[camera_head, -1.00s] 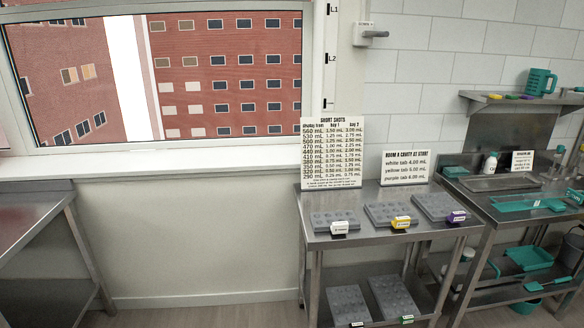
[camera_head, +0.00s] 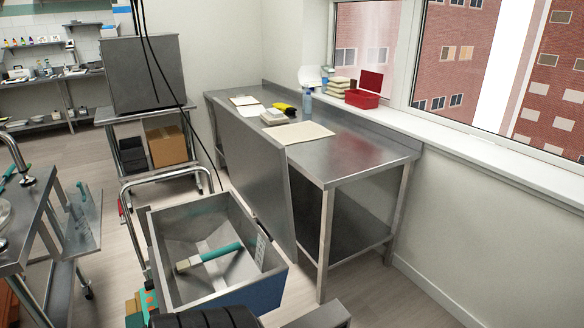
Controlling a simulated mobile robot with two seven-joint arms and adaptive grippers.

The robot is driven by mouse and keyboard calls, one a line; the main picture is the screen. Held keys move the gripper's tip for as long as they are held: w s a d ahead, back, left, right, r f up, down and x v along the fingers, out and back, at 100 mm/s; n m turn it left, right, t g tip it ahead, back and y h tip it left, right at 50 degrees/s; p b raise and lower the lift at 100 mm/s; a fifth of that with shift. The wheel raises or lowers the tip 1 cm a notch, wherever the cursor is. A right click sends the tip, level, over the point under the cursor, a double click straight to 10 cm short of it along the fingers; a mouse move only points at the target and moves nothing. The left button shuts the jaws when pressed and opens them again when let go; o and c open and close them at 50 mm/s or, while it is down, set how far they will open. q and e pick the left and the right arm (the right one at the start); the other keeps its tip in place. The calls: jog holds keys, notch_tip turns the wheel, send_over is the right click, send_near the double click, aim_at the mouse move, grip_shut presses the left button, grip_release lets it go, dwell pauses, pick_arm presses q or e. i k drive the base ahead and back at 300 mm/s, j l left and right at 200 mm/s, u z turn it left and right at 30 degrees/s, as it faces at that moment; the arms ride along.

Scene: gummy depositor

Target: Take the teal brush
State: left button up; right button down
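A brush with a teal handle (camera_head: 222,252) and a pale head at its left end lies inside an open steel hopper (camera_head: 277,266) in the lower middle of the head view. The handle slopes up to the right, and a light, marked strip stands at the hopper's right inner wall close to the handle's end. Neither of my grippers can be made out, so their distance from the brush does not show.
A trolley carries a large grey box (camera_head: 146,74) behind. Another steel bench (camera_head: 33,218) is at left. Some floor shows between.

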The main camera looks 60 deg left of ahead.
aim_at(197, 261)
jog(key=u, duration=1.5)
jog(key=i+l+u, duration=0.15)
jog(key=u, duration=0.35)
jog(key=i+l+u, duration=0.2)
jog(key=u, duration=0.3)
jog(key=i+l+u, duration=0.15)
jog(key=l+u, duration=0.2)
jog(key=u, duration=0.15)
jog(key=l+u, duration=0.3)
jog(key=u, duration=0.2)
jog(key=k+l, duration=0.1)
jog(key=l, duration=0.25)
jog(key=k+l+u, duration=0.1)
jog(key=l, duration=0.25)
jog(key=k+l, duration=0.15)
jog(key=l, duration=0.2)
jog(key=k+l+u, duration=0.1)
jog(key=l, duration=0.25)
